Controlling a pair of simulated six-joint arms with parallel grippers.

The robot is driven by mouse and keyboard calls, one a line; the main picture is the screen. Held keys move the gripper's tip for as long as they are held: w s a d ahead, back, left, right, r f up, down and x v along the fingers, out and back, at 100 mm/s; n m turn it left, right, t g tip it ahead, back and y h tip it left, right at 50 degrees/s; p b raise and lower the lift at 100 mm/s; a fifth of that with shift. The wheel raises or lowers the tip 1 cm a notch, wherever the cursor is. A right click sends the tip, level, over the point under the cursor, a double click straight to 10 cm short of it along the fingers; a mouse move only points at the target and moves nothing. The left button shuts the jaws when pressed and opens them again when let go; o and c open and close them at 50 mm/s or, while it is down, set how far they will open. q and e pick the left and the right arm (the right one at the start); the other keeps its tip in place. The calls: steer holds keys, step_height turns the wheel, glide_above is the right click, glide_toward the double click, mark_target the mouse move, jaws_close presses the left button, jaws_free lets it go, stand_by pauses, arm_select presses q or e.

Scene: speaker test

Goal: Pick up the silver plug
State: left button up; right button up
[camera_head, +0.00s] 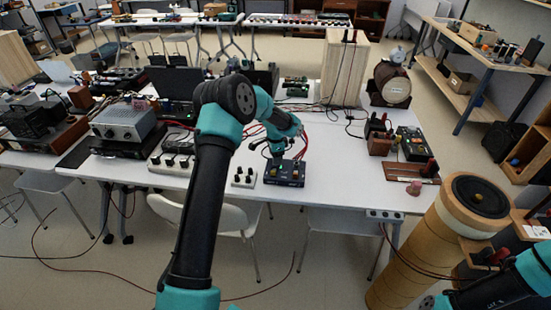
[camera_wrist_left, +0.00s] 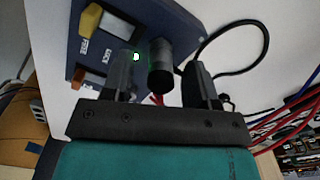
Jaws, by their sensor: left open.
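A dark grey cylindrical plug (camera_wrist_left: 160,68) stands up from a dark blue box (camera_wrist_left: 75,40) in the left wrist view. I cannot make out a silver surface on it. My left gripper (camera_wrist_left: 162,82) is open, with one finger on each side of this cylinder; I cannot tell whether either finger touches it. In the head view my left gripper (camera_head: 276,160) is at the dark blue box (camera_head: 287,181) near the table's front edge, and the plug is hidden there.
The box carries a yellow switch (camera_wrist_left: 90,19) and a small green light (camera_wrist_left: 136,57). A white socket block (camera_head: 243,177) stands just left of it. A black cable (camera_wrist_left: 255,50) loops beside the box, and red cables (camera_wrist_left: 275,138) run nearby. A tall wooden speaker (camera_head: 343,70) stands behind.

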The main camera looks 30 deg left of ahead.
arm_select(q)
steer(key=shift+f, duration=0.4)
jaws_close()
stand_by(0.4)
steer(key=shift+r, duration=0.1)
steer(key=shift+r, duration=0.8)
step_height(320, 180, up, 2)
steer(key=shift+r, duration=0.1)
steer(key=s+d+r, duration=0.1)
steer(key=s+d, duration=0.7)
steer(key=s, duration=0.5)
steer(key=shift+s+d, duration=0.15)
steer(key=shift+s, duration=0.15)
steer(key=shift+r, duration=0.2)
